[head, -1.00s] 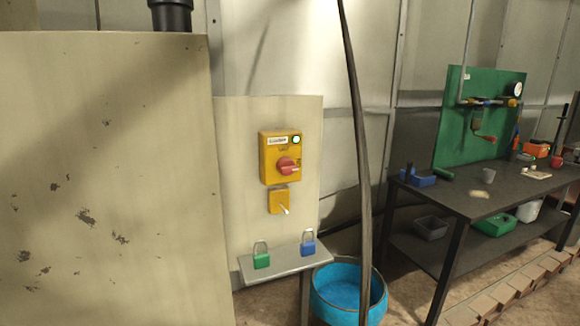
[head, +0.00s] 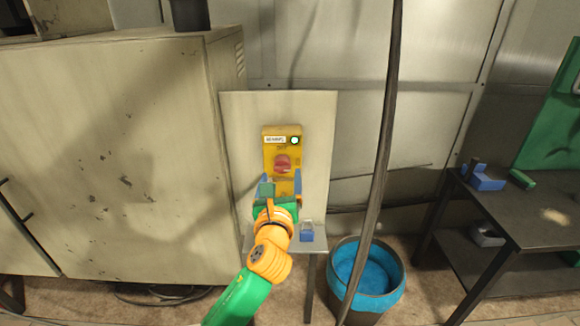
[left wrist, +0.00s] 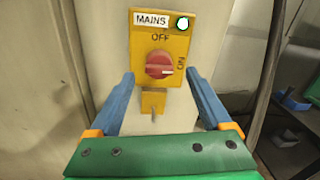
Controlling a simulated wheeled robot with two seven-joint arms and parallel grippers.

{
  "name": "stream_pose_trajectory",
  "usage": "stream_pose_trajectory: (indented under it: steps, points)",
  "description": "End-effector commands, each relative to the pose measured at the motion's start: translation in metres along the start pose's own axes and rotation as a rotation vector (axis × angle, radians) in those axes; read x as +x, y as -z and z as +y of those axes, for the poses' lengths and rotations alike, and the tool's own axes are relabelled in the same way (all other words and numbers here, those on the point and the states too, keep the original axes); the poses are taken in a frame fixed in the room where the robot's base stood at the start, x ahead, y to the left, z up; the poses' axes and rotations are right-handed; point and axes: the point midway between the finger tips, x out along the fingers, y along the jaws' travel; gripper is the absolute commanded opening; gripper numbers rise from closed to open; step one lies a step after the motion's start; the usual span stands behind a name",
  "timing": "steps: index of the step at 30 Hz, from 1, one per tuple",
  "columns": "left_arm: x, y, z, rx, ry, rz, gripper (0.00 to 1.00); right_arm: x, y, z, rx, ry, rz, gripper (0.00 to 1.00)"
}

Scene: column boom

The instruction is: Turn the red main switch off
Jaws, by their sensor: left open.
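The red main switch (head: 283,163) is a round knob on a yellow box (head: 270,148) fixed to a pale panel. In the left wrist view the red knob (left wrist: 160,64) has OFF above it and ON at its right; its pale mark points right, toward ON. A lamp (left wrist: 182,23) at the box's top right is lit. My left gripper (head: 281,184) is open and empty, its blue fingers pointing at the box from just below the knob in the head view. In the left wrist view, the fingers (left wrist: 159,76) stand either side of the knob, apart from it. My right gripper is not in view.
A smaller yellow plate (left wrist: 153,103) sits below the box. A blue padlock (head: 307,233) stands on the shelf (head: 312,246). A blue bin (head: 365,275) and a dark hanging cable (head: 383,140) are at the right. A large cabinet (head: 120,150) fills the left.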

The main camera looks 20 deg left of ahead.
Motion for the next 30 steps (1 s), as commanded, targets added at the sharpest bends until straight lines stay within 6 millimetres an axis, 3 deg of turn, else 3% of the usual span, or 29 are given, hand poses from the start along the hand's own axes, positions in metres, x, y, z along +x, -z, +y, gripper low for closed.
stream_pose_trajectory:
  steps: [7,18,27,30]
  points:
    - [0.033,0.0,0.0,-0.002,0.0,0.002,0.82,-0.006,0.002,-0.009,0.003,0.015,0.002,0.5]
    - [0.039,0.002,0.0,-0.004,0.002,0.004,0.8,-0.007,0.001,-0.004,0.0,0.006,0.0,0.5]
    - [0.039,0.002,0.0,-0.004,0.001,0.005,0.0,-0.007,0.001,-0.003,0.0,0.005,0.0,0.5]
    - [0.039,0.003,0.0,-0.006,0.002,0.005,0.0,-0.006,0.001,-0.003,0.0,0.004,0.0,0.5]
